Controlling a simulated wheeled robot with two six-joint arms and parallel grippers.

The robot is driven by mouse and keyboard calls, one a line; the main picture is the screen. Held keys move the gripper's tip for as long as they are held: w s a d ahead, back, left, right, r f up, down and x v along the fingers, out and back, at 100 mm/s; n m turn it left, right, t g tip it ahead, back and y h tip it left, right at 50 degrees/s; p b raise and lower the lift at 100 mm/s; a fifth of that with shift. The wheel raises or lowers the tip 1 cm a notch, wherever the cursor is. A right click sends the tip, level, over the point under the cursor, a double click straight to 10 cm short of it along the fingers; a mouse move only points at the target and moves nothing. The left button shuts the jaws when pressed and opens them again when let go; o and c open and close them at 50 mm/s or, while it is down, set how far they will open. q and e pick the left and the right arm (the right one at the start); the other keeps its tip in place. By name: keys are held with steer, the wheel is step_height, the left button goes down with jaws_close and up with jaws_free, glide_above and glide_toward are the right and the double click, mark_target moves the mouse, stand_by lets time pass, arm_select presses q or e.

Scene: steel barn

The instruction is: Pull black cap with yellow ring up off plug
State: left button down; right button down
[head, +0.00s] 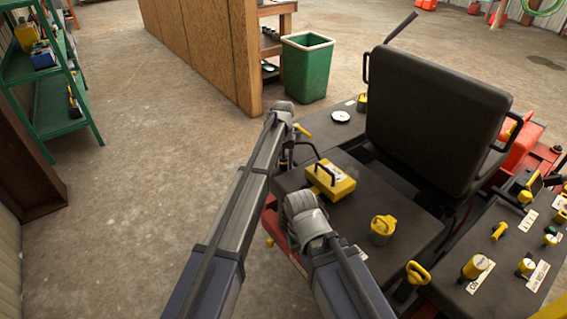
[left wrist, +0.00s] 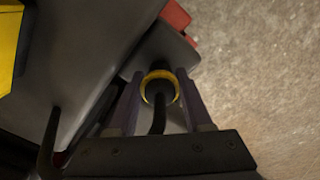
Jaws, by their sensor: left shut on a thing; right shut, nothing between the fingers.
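The black cap with a yellow ring (left wrist: 158,86) is between the two fingers of my left gripper (left wrist: 160,84) in the left wrist view. The fingers are shut on it from both sides. A dark cable or hose runs from the cap toward the camera. The plug beneath is mostly hidden, so I cannot tell how far the cap sits on it. In the head view, my left arm reaches the machine's far-left edge and hides the cap. My right gripper (head: 306,212) is shut and empty, lower over the machine's left side; its fingertips are hard to see.
A yellow box with a black handle (head: 330,180) and a yellow knob (head: 382,229) sit on the dark deck. A black seat (head: 434,115) rises to the right. A green bin (head: 306,70) stands behind on the floor.

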mark_target(283, 157)
stand_by(0.9)
arm_select(q)
step_height(283, 157, up, 4)
steer(key=p, duration=0.3)
steer(key=shift+f+p, duration=0.15)
steer(key=shift+p, duration=0.15)
steer(key=shift+f, duration=0.2)
steer(key=c, duration=0.5)
jaws_free()
steer(key=shift+r, duration=0.1)
step_height(283, 157, up, 8)
steer(key=p, duration=0.7)
steer(key=shift+f, duration=0.2)
